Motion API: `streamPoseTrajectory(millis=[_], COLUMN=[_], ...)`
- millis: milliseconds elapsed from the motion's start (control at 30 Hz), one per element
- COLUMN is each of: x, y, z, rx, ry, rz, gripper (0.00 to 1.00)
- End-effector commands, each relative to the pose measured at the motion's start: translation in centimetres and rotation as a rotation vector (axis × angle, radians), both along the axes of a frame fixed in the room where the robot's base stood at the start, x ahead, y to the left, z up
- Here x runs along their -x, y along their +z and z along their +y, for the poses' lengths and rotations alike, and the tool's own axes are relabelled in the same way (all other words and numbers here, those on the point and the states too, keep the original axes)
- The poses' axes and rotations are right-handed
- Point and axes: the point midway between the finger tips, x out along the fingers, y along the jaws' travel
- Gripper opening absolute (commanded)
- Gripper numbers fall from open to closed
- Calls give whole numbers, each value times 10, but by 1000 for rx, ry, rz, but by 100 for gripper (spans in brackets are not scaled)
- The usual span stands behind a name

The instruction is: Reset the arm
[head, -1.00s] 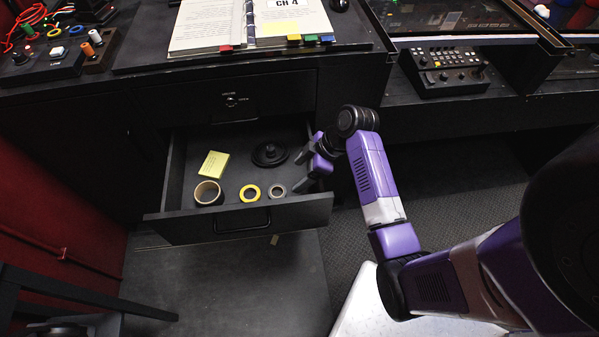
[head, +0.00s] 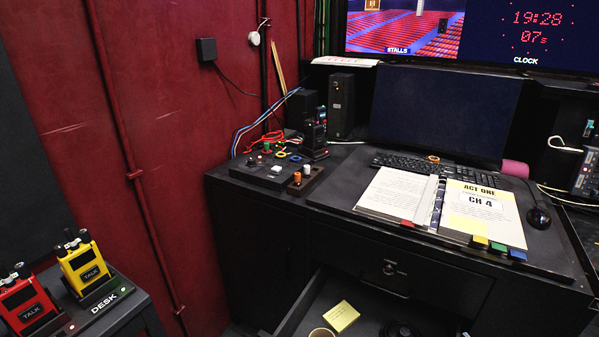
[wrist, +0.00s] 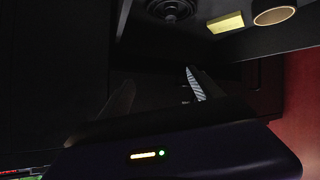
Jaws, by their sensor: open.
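My gripper (wrist: 160,92) shows only in the wrist view, its two dark fingers spread apart with nothing visible between them. My arm is outside the head view. The wrist view is dark, with the open drawer (wrist: 235,50) near the fingertips. The fingers look apart from these. In the head view the open drawer (head: 300,307) is cut off at the bottom edge, with the yellow pad (head: 341,316) inside.
The black desk (head: 335,195) carries an open binder (head: 445,208), a keyboard (head: 425,168), a mouse (head: 539,217) and a button box (head: 268,172). Red and yellow radios (head: 84,262) stand on a side table at lower left, by a red wall (head: 160,110).

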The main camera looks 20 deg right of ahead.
Motion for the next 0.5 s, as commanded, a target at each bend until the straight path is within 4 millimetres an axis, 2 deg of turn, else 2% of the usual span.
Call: streamPoseTrajectory(millis=[33, 267, 500], x=[10, 51, 105], y=[9, 64, 122], z=[18, 93, 173], rx=[8, 14, -42], ry=[-4, 26, 139], rz=[-45, -269, -422], gripper=[74, 74, 74])
